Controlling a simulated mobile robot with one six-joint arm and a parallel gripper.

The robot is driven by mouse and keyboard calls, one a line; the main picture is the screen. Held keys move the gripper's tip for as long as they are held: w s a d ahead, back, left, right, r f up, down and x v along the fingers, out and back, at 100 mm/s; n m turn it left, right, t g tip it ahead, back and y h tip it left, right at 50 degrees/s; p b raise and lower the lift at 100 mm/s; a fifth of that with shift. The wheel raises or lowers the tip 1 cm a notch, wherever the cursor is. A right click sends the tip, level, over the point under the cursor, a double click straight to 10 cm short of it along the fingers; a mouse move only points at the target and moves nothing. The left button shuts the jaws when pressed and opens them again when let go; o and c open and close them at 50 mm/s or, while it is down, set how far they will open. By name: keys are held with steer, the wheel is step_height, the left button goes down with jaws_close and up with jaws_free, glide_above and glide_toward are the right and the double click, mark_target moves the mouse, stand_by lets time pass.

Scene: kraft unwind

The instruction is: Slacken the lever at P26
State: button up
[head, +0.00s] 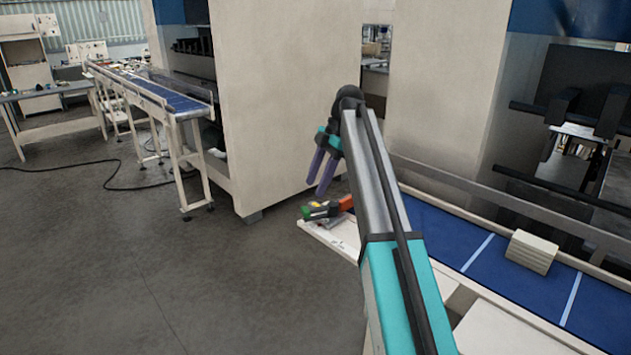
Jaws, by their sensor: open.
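My gripper (318,188) has purple fingers that point down. They are open and empty, above and slightly left of the red-orange part, apparently apart from it.
A blue conveyor (455,238) with cream rails runs right of my arm and carries a stack of cream sheets (532,252). A large cream machine cabinet (290,100) stands behind. Another conveyor (165,95) stands at the left. The grey floor at left is mostly clear, with a black cable (110,186).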

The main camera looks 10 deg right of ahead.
steer(key=shift+p+v, duration=2.75)
steer(key=shift+v, duration=0.2)
steer(key=shift+f, duration=0.1)
